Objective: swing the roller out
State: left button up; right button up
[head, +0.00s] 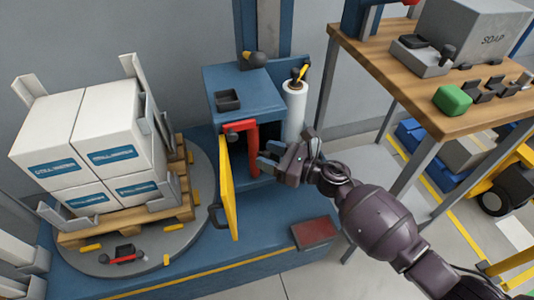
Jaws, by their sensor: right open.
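A blue machine cabinet (242,88) stands in the middle of the head view. Its yellow door (228,188) stands open, with a dark handle (216,216). A red bent bar (252,148) shows at the cabinet's front opening; I cannot tell whether it carries the roller. A white upright roll (292,110) stands at the cabinet's right side, with a yellow and black piece (299,74) on top. My right gripper (268,161) is open, just right of the red bar's lower part; I cannot tell whether they touch. My left gripper is not in view.
White boxes (120,125) stand on a wooden pallet (120,225) on a round grey turntable (190,235) at left. A dark red plate (314,233) lies on the blue base. A wooden workbench (390,70) with a green block (452,99) is at upper right.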

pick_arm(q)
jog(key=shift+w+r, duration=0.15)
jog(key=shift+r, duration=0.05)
pick_arm(e)
jog(key=shift+w+a, duration=0.2)
jog(key=shift+a, duration=0.15)
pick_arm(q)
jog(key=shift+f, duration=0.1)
pick_arm(e)
grip_shut()
jog(key=shift+d+f+n+g+b, duration=0.3)
jog(key=shift+n+g+b, duration=0.1)
jog(key=shift+g+b, duration=0.15)
jog(key=n+g+b, duration=0.1)
jog(key=d+n+g+y, duration=0.1)
jog(key=g, duration=0.1)
jog(key=shift+w+d+r+b, duration=0.1)
jog(key=shift+d+r+b, duration=0.05)
jog(key=shift+r+b, duration=0.15)
grip_release()
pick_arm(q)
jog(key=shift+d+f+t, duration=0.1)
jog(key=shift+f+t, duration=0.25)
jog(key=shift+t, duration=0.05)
pick_arm(e)
jog(key=shift+d+r, duration=0.1)
